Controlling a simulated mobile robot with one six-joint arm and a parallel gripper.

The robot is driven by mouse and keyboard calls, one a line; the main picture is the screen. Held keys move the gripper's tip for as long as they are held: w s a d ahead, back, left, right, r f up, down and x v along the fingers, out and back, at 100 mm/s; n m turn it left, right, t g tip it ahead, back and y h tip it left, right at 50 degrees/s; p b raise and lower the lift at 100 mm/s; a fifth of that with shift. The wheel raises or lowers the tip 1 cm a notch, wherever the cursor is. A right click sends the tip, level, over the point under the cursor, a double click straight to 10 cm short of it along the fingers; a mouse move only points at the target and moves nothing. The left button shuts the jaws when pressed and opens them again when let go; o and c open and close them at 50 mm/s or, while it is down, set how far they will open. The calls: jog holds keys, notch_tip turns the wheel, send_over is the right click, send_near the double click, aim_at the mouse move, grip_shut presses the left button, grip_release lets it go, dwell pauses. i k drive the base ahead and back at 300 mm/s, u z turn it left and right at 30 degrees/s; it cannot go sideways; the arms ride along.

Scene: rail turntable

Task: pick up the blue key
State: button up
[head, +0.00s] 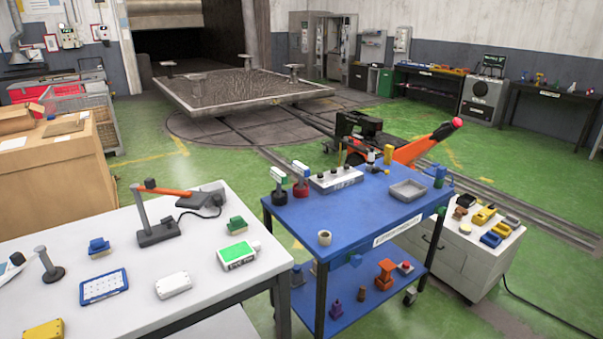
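I cannot make out a blue key for certain; things are small at this distance. A small blue block-like object (98,247) sits on the white table (200,262) at the left. Small blue pieces (491,239) also lie on the white cabinet (462,255) at the right. My gripper is not in view.
The white table also bears a lamp-like stand (158,234), a blue-framed tablet (103,287) and a green-and-white box (238,256). Cardboard boxes (50,170) stand left. Green floor (225,170) is open behind the table.

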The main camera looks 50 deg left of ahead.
aim_at(303, 171)
jog(key=z, duration=0.05)
jog(key=i, duration=0.8)
jog(key=z, duration=0.4)
jog(key=k, duration=0.2)
jog(key=u, duration=2.7)
jog(key=i, duration=0.6)
